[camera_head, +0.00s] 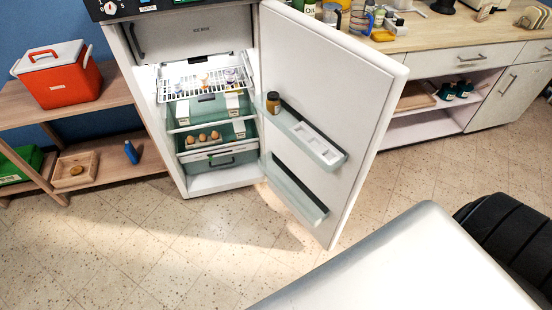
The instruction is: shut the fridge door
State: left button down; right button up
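The white fridge (146,95) stands at the upper middle of the head view with its inside lit. Its door (350,95) is wide open, hinged on the right side and swung out toward me and to the right. The door's inner face shows two bins; the upper one holds a small jar (273,102). Inside the fridge are a wire shelf, green drawers and several eggs (203,137). Neither gripper can be seen. A large pale grey part at the lower right, perhaps my own arm, is in front of the floor.
A wooden shelf (110,92) with a red cooler (58,75) stands left of the fridge. A counter (430,35) with drawers and items is behind the door at right. The tiled floor (150,245) before the fridge is clear.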

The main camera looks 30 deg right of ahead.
aim_at(340, 95)
jog(key=l+u, duration=0.35)
jog(key=l, duration=0.15)
jog(key=l+u, duration=0.35)
jog(key=k+l+u, duration=0.15)
jog(key=l+u, duration=0.15)
jog(key=l, duration=0.25)
